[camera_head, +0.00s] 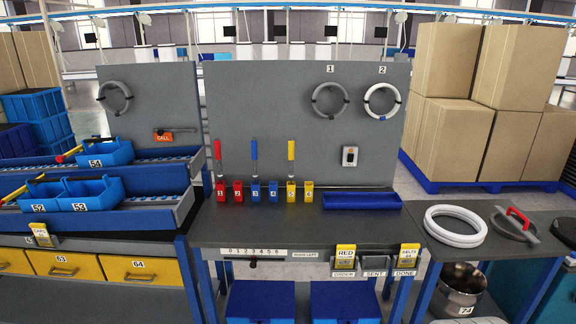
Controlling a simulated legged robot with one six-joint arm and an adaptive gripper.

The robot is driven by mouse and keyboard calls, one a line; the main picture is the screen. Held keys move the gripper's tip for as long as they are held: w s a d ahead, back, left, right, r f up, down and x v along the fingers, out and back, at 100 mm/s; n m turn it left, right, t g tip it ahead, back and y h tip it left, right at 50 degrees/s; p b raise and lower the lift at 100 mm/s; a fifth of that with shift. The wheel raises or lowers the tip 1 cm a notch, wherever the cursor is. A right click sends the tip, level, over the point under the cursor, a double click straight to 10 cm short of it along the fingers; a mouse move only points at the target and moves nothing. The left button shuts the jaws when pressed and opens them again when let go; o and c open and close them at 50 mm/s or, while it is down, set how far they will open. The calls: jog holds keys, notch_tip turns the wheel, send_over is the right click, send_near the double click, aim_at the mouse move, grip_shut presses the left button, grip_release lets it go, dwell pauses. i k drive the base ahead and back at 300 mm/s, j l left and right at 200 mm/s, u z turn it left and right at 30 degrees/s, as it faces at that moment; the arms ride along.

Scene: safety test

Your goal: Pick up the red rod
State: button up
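The red rod (217,150) stands upright on a thin grey stem at the back of the grey workbench (320,230). Its lower end is in or behind the red holder marked 1 (222,195); I cannot tell exactly which. A blue rod (254,149) and a yellow rod (291,150) stand to its right, at the blue and yellow holders. The red holder marked 2 (238,195) has no rod showing. My gripper is not in view.
A grey panel (280,110) with hanging rings rises behind the rods. A shallow blue tray (360,206) lies to their right. Blue bins (83,201) on a rack stand at left. The front of the bench top is clear. Cardboard boxes (495,55) are stacked at right.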

aim_at(217, 145)
jog(key=i+j, duration=0.45)
jog(key=j, duration=0.15)
jog(key=i+j, duration=0.45)
jog(key=j, duration=0.15)
jog(key=i+j, duration=0.5)
jog(key=j, duration=0.15)
jog(key=i+j, duration=0.45)
jog(key=j, duration=0.15)
